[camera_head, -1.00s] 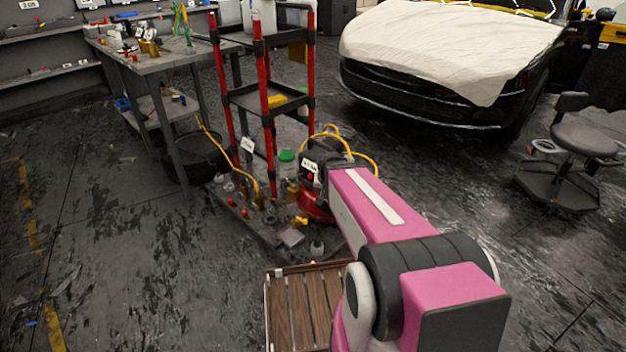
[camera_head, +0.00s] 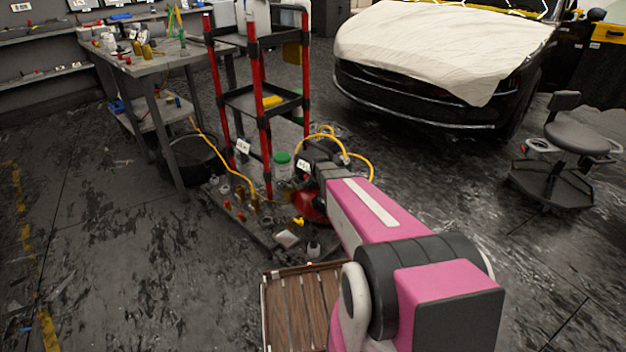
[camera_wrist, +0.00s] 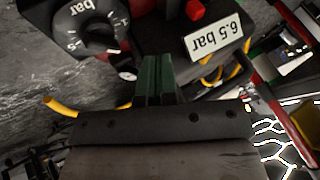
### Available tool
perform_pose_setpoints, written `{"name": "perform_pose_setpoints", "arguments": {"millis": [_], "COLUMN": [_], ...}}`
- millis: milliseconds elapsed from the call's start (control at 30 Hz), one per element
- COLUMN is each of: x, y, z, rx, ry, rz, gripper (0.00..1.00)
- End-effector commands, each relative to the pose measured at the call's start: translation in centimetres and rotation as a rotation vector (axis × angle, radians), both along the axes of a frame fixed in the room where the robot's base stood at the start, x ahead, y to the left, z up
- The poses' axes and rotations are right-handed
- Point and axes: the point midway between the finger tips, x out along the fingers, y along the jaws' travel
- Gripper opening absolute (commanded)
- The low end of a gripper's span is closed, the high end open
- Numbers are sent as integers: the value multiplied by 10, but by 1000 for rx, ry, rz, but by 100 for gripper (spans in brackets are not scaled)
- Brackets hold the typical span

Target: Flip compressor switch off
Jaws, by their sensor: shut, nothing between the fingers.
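The compressor (camera_head: 309,206) stands on the low platform, with a red body and dark upper part, partly hidden behind my arm. In the wrist view its black panel (camera_wrist: 150,35) fills the top, upside down. A red part (camera_wrist: 195,10), which looks like the switch, sits at the top edge; its position cannot be told. Left of it is a round black dial (camera_wrist: 90,22) marked "bar", and below it a white "6.5 bar" label (camera_wrist: 217,34). My gripper (camera_wrist: 156,62) is shut and empty, its green fingertips pointing at the panel below the dial and red part. Contact cannot be told.
A yellow hose (camera_head: 360,160) loops around the compressor. A red-post shelf rack (camera_head: 266,150) stands close behind and left, with small bottles and parts at its foot. A wooden slatted crate (camera_head: 297,305) lies in front. Open floor (camera_head: 100,260) is at left.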

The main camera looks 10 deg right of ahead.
Motion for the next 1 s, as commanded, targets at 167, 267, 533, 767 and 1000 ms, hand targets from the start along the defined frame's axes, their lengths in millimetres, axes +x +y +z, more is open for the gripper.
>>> {"name": "perform_pose_setpoints", "arguments": {"millis": [167, 267, 533, 767, 1000], "x": [15, 25, 56, 82, 89], "y": [-1, -1, -3, 15, 21], "z": [-18, -32, -72, -76, -75], "rx": [-1, -1, -1, -1, -1], "ry": [1, 2, 2, 1, 0], "rz": [1, 0, 0, 2, 1], "gripper": [0, 0, 0, 0, 0]}}
